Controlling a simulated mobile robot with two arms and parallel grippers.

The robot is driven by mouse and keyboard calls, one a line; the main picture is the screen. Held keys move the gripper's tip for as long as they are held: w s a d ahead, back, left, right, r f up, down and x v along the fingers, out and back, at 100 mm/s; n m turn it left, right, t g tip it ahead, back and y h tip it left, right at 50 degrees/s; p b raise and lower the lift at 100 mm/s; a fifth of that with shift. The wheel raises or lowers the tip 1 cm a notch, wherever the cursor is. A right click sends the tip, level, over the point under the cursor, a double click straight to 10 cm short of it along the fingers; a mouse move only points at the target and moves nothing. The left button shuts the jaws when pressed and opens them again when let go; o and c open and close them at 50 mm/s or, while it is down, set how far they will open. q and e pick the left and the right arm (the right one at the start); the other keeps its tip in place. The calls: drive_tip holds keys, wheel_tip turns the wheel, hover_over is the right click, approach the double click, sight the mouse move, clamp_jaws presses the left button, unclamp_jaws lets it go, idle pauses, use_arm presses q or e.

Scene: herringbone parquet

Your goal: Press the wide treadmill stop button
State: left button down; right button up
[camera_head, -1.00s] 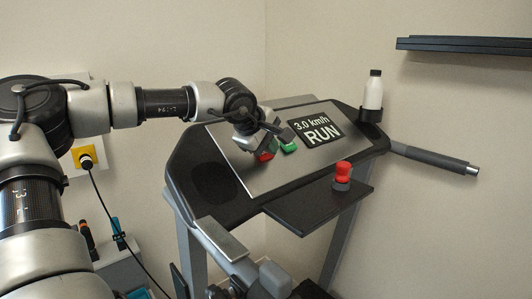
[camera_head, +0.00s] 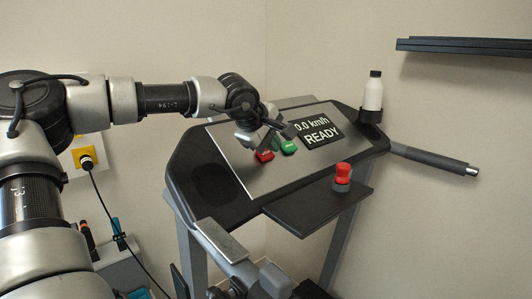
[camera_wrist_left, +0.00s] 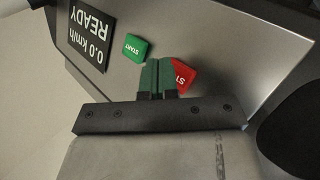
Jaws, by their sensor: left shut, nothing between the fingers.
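The treadmill console (camera_head: 225,150) has a wide red stop button (camera_head: 264,156) and a green START button (camera_head: 289,147) beside it. The display (camera_head: 317,134) reads 0.0 km/h READY. My left gripper (camera_head: 268,139) is shut and empty, just above the red button. In the left wrist view the gripper's fingertips (camera_wrist_left: 160,74) partly cover the red button (camera_wrist_left: 183,76), and the green button (camera_wrist_left: 135,48) shows clear beside them. I cannot tell whether the fingertips touch the red button.
A red knob (camera_head: 342,172) stands on the dark shelf (camera_head: 315,205) below the console. A white bottle (camera_head: 373,92) stands in a holder at the console's far right corner. A handrail (camera_head: 435,159) sticks out to the right. A dark wall shelf (camera_head: 465,46) hangs at upper right.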

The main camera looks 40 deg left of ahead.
use_arm(q)
drive_tip(key=shift+r, duration=0.1)
drive_tip(key=shift+d+r+p, duration=0.35)
drive_tip(key=shift+r, duration=0.25)
drive_tip(key=d+r, duration=0.1)
drive_tip(key=d+r+p, duration=0.1)
drive_tip(key=shift+s+r, duration=0.1)
drive_tip(key=shift+r, duration=0.3)
idle(0.4)
